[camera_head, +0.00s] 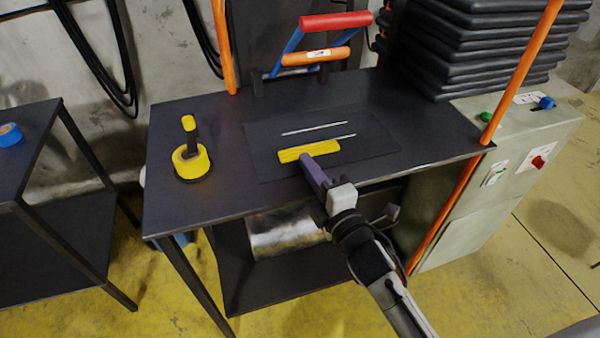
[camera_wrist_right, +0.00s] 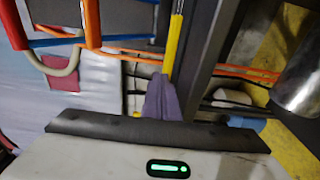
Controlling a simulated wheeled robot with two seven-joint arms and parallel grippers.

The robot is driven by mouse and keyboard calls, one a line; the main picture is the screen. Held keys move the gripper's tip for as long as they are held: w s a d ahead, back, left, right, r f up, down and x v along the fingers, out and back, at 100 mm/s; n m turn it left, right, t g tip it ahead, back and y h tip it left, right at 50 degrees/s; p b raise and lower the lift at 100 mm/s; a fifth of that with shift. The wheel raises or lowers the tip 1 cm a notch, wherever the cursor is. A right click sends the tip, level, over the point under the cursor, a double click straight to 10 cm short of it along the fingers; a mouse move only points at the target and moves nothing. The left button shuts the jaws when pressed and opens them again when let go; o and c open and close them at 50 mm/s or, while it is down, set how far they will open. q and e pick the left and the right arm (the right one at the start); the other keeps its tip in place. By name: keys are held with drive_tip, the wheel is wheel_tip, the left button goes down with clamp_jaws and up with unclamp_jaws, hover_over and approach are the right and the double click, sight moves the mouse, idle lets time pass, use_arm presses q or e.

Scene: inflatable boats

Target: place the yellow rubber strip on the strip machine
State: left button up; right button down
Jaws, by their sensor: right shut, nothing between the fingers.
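The yellow rubber strip (camera_head: 308,151) lies on a dark plate (camera_head: 262,138) near the front edge of the black table of the machine. In the right wrist view the yellow strip (camera_wrist_right: 175,42) shows as a narrow band just beyond the fingertips. My right gripper (camera_head: 312,170) has purple fingers and is shut, with nothing between them. Its tips are at the near side of the strip, and I cannot tell whether they touch it. The purple fingers also show in the right wrist view (camera_wrist_right: 161,97). My left gripper is not in view.
A yellow tape roll on a black holder (camera_head: 191,160) stands at the table's left. Red and orange handles (camera_head: 325,40) rise at the back. Black stacked folds (camera_head: 480,45) sit on the right above a grey control cabinet (camera_head: 520,140). An orange post (camera_head: 520,75) stands at the front right corner.

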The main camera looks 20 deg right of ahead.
sight(314, 156)
drive_tip(key=shift+w+d, duration=0.25)
drive_tip(key=shift+w, duration=0.05)
drive_tip(key=w+d, duration=0.2)
drive_tip(key=w, duration=0.1)
drive_tip(key=shift+d, duration=0.15)
drive_tip(key=shift+s, duration=0.1)
idle(0.3)
drive_tip(key=shift+s+a, duration=0.3)
drive_tip(key=shift+a, duration=0.1)
drive_tip(key=shift+s+a+p, duration=0.35)
drive_tip(key=shift+s+a, duration=0.55)
drive_tip(key=shift+s, duration=0.25)
drive_tip(key=s+d, duration=0.1)
drive_tip(key=s, duration=0.9)
drive_tip(key=shift+d+b, duration=0.2)
drive_tip(key=shift+b, duration=0.25)
drive_tip(key=shift+s, duration=0.1)
